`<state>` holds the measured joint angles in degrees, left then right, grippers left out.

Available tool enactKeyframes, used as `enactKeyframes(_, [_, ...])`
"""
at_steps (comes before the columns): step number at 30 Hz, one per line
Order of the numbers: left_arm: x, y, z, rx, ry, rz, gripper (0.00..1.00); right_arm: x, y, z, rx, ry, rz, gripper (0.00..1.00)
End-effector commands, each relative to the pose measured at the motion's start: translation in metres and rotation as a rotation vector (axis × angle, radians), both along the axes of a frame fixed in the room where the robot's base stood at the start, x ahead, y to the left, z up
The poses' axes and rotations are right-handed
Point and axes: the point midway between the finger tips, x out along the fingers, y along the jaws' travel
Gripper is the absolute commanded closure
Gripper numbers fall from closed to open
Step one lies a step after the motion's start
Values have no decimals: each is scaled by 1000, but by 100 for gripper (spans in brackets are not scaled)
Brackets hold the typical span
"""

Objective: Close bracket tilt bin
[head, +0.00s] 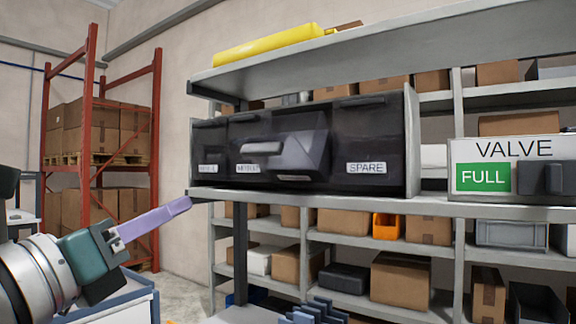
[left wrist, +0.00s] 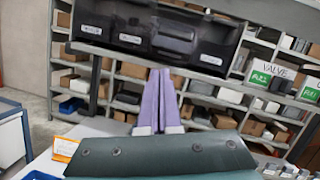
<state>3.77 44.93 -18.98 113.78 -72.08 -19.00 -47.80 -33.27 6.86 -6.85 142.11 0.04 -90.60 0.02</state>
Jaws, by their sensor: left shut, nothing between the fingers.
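A black row of tilt bins (head: 372,135) sits on the shelf. One bin (head: 300,150) near the middle is tilted out, its grey front leaning forward of the others; its label is too small to read. In the left wrist view the tilted-out bin (left wrist: 172,42) shows beyond my fingers. The right-hand bin, labelled SPARE, and the left ones look flush. My left gripper (head: 186,204), with lavender fingers, is shut and empty, below and left of the row, apart from it. In the left wrist view its fingers (left wrist: 160,78) lie close together. My right gripper is out of view.
The shelf edge (head: 480,208) runs just below the bins. A VALVE box with a green FULL sign (head: 483,178) stands to the right. Boxes fill the shelves below and behind. A red rack (head: 90,150) stands at the left.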

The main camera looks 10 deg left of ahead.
Motion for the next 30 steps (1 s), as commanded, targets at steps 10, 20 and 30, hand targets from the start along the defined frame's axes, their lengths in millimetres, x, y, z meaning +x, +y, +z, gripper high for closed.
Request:
enactKeyframes(10, [23, -15, 8, 339, -56, -45, 100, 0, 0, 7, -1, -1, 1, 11])
enactKeyframes(20, [83, -38, 20, 333, -57, -46, 100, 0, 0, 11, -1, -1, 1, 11])
enactKeyframes(30, [115, -50, 54, 334, -53, -47, 100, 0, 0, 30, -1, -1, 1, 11])
